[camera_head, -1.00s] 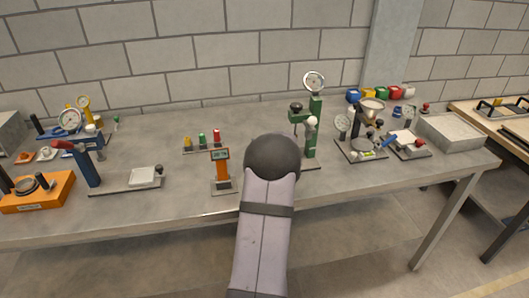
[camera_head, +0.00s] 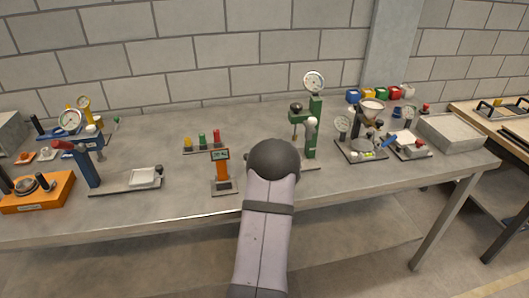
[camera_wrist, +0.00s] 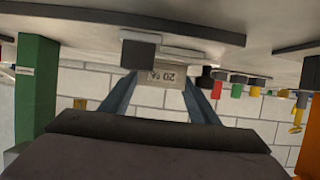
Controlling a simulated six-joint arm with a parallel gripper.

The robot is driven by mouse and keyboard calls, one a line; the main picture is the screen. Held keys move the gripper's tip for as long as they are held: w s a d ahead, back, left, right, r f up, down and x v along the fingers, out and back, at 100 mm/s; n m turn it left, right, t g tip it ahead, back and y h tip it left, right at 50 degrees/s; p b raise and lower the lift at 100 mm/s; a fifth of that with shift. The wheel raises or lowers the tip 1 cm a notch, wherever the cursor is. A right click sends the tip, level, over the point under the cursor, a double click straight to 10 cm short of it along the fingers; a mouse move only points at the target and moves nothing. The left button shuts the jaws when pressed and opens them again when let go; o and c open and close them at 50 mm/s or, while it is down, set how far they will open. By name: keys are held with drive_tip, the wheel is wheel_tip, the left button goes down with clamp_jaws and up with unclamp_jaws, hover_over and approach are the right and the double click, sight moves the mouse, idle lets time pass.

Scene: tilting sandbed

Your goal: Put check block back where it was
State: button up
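My gripper shows in the wrist view, which is upside down. Its two blue-grey fingers (camera_wrist: 162,84) close in on both sides of a flat grey check block (camera_wrist: 163,76) marked "20" and further characters I cannot read. The block appears held between the fingertips. A dark grey cube-like piece with a pale foot (camera_wrist: 138,54) is close by, over a dark base plate (camera_wrist: 180,27); whether the block touches it I cannot tell. A green post (camera_wrist: 36,90) stands beside. In the head view, my arm hides the gripper and block, just left of the green press (camera_head: 315,128).
An orange stand with a display (camera_head: 222,172) is close left of my arm. Behind it is a tray with yellow, green and red pieces (camera_head: 203,141). A funnel rig (camera_head: 370,125) stands right of the press.

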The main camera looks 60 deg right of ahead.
drive_tip(key=shift+r, duration=0.15)
drive_tip(key=b+v, duration=0.2)
drive_tip(key=v, duration=1)
idle(0.6)
drive_tip(key=w+a+y, duration=0.1)
drive_tip(key=w+a, duration=0.1)
drive_tip(key=a, duration=0.2)
drive_tip(key=w+a+f+g+y+p, duration=0.1)
drive_tip(key=w+a, duration=0.1)
drive_tip(key=a, duration=0.3)
drive_tip(key=w+a+f+g+y+p, duration=0.1)
drive_tip(key=w+a, duration=0.1)
drive_tip(key=a, duration=0.2)
drive_tip(key=shift+w+a+f+n, duration=0.15)
drive_tip(key=shift+w+f+n, duration=0.05)
drive_tip(key=shift+n, duration=0.2)
drive_tip(key=s+a+f+n+g+y, duration=0.1)
drive_tip(key=a+f+n+g+y, duration=0.15)
drive_tip(key=a, duration=1.05)
drive_tip(key=s+a+f+n+g+y, duration=0.2)
drive_tip(key=a+n, duration=0.1)
drive_tip(key=a, duration=0.9)
drive_tip(key=s+a+n+g+y, duration=0.2)
drive_tip(key=s+a, duration=0.6)
drive_tip(key=a, duration=0.4)
drive_tip(key=shift+s+f+n+g+p, duration=0.15)
drive_tip(key=shift+s+n+g+p, duration=0.2)
drive_tip(key=shift+g, duration=0.2)
